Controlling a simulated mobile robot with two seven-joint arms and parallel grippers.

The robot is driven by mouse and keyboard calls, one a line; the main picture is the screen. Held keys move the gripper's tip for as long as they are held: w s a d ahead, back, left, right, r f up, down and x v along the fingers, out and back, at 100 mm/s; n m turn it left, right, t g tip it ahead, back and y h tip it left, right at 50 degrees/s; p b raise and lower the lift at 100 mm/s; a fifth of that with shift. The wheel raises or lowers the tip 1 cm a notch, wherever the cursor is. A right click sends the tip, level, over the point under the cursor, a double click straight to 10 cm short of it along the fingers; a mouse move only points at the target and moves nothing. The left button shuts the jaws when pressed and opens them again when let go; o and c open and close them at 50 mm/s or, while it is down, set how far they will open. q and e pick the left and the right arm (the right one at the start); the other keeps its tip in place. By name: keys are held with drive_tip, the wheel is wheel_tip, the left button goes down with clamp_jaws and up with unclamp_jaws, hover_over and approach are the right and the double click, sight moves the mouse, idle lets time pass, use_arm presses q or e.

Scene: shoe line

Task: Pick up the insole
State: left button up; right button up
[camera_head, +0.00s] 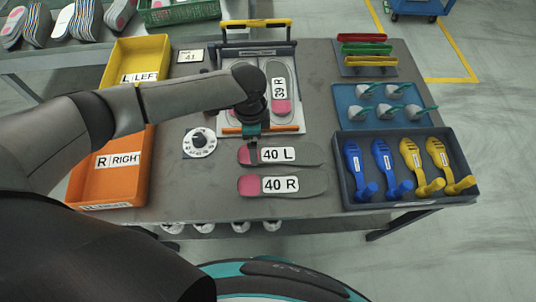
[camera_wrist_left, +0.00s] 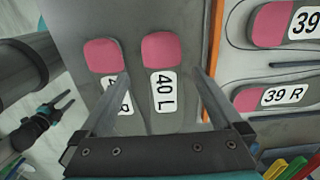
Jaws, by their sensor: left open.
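Two grey insoles with pink heels lie flat on the grey table, the 40 L insole (camera_head: 311,154) behind the 40 R insole (camera_head: 314,182). In the left wrist view the 40 L insole (camera_wrist_left: 162,52) lies between my open fingers, and the 40 R insole (camera_wrist_left: 102,55) is partly behind one finger. My left gripper (camera_head: 252,149) hangs over the pink end of the 40 L insole, open and empty; it also shows in the left wrist view (camera_wrist_left: 161,74). My right gripper (camera_wrist_left: 68,98) shows small at the left of the left wrist view, its fingers apart.
Behind is a tray (camera_head: 299,128) with 39 insoles, one partly hidden by my arm. A yellow LEFT bin (camera_head: 154,54) and an orange RIGHT bin (camera_head: 128,190) stand left, with a dial (camera_head: 199,142) nearby. A dark tray (camera_head: 462,150) with blue and yellow tools stands right.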

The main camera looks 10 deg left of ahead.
use_arm(q)
drive_tip(key=f+b, duration=0.1)
drive_tip(key=f, duration=0.4)
drive_tip(key=shift+w+f+b, duration=0.1)
drive_tip(key=shift+w+b, duration=0.1)
drive_tip(key=shift+b, duration=0.1)
drive_tip(key=c, duration=1.3)
drive_tip(key=shift+o, duration=0.2)
drive_tip(key=shift+r, duration=0.2)
